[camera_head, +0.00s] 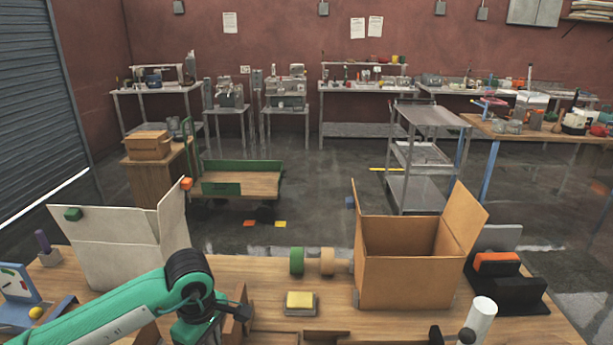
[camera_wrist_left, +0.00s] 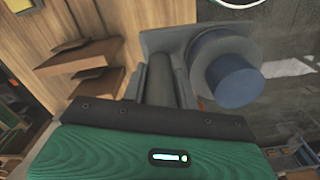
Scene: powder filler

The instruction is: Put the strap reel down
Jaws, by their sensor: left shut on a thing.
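My left gripper (camera_wrist_left: 163,75) points away from its camera in the left wrist view, its dark jaws shut. A blue-grey round reel (camera_wrist_left: 230,78), taken as the strap reel, shows just right of the jaws with a flat grey plate (camera_wrist_left: 160,38) by it. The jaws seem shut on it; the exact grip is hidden. In the head view my left gripper (camera_head: 238,312) is low over the bench (camera_head: 268,278), at its near side. The reel cannot be made out clearly there.
An open cardboard box (camera_head: 400,280) stands right of centre and an open whitish box (camera_head: 115,255) at left. Between them are a green roll (camera_head: 297,261), a tan roll (camera_head: 328,261) and a yellow-topped block (camera_head: 299,301).

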